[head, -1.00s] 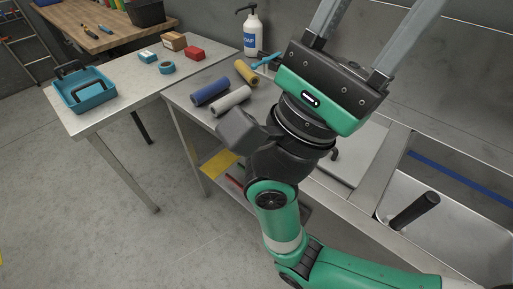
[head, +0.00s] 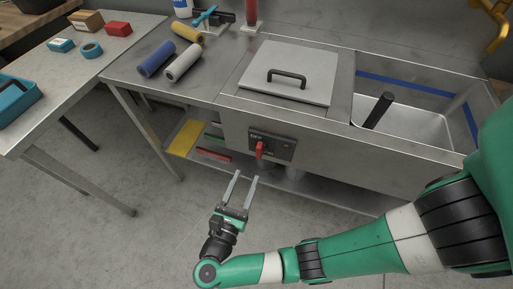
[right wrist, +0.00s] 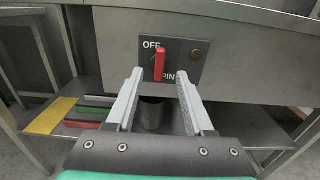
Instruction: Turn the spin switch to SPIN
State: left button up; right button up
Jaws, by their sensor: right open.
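The spin switch (head: 260,150) is a red lever on a dark panel (head: 283,149) on the front of the metal sink unit. In the right wrist view the red lever (right wrist: 159,65) stands nearly upright between the label OFF above and SPIN, partly hidden, below. My right gripper (head: 247,175) is open and empty, in front of and a little below the switch, apart from it. In the right wrist view its two grey fingers (right wrist: 158,76) point at the panel, with the lever between their tips in the picture. My left gripper is not in view.
A lid with a black handle (head: 287,78) lies on top of the unit, left of an open basin (head: 415,118) holding a black-handled item. Rolls (head: 183,62) lie on the left counter. A lower shelf (head: 335,190) runs below the panel.

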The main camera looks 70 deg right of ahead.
aim_at(258, 150)
jog(key=d+p, duration=0.2)
jog(key=d, duration=0.7)
jog(key=shift+d, duration=0.85)
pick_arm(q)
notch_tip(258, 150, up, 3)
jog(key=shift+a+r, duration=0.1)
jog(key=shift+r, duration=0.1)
pick_arm(e)
grip_shut()
